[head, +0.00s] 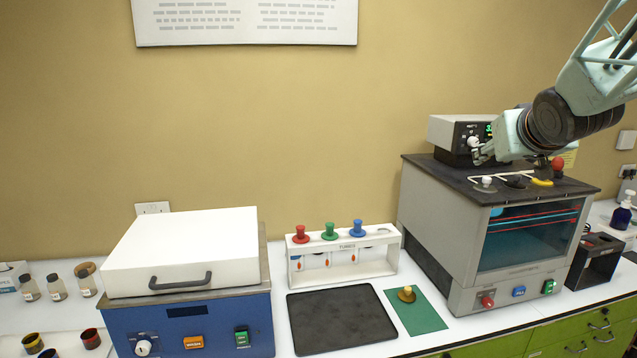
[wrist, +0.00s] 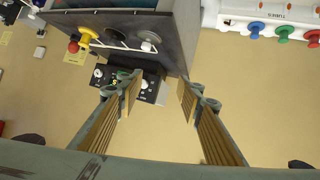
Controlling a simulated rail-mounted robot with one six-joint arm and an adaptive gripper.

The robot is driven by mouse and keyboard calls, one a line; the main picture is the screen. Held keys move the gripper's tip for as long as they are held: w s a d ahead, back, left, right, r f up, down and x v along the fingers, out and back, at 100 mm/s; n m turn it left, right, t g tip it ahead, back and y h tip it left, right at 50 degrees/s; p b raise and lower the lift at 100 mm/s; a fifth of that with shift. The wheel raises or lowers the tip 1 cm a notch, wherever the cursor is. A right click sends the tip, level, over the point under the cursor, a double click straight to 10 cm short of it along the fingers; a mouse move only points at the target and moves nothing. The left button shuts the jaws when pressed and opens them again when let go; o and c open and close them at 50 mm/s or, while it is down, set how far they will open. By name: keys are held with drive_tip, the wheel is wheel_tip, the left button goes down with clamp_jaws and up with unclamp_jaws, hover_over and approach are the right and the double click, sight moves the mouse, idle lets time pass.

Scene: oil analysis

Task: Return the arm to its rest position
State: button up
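My arm (head: 572,110) reaches in from the upper right of the head view. My gripper (head: 482,152) is at its end, above the dark top of the grey oven (head: 495,230) and in front of the small control box (head: 455,130). In the wrist view my gripper (wrist: 160,92) shows two ribbed fingers standing well apart with nothing held between them. The control box's dark front with white knobs (wrist: 146,84) shows beyond and between the fingertips. Whether a finger touches the box or a knob cannot be told.
On the oven top are a linkage with white, black, yellow and red knobs (head: 515,180). A white tube rack (head: 343,258) with red, green and blue knobs stands left of it. A blue heater with a white lid (head: 185,250), a black mat (head: 340,318) and a green mat (head: 420,315) lie farther left and front.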

drive_tip(key=s+a+f+g+y+b, duration=0.1)
drive_tip(key=s+a+f, duration=0.4)
drive_tip(key=s, duration=1.1)
drive_tip(key=s+a+f+g+y+b, duration=0.1)
drive_tip(key=s+a+f+g, duration=0.3)
drive_tip(key=s+a, duration=0.6)
drive_tip(key=s+a+f+g+b, duration=0.3)
drive_tip(key=s+a+f, duration=0.4)
drive_tip(key=s, duration=1.6)
drive_tip(key=shift+s+a+f+n+y, duration=0.2)
drive_tip(key=shift+s+n+y, duration=0.1)
drive_tip(key=shift+y, duration=0.1)
drive_tip(key=shift+w, duration=0.1)
drive_tip(key=shift+c, duration=0.7)
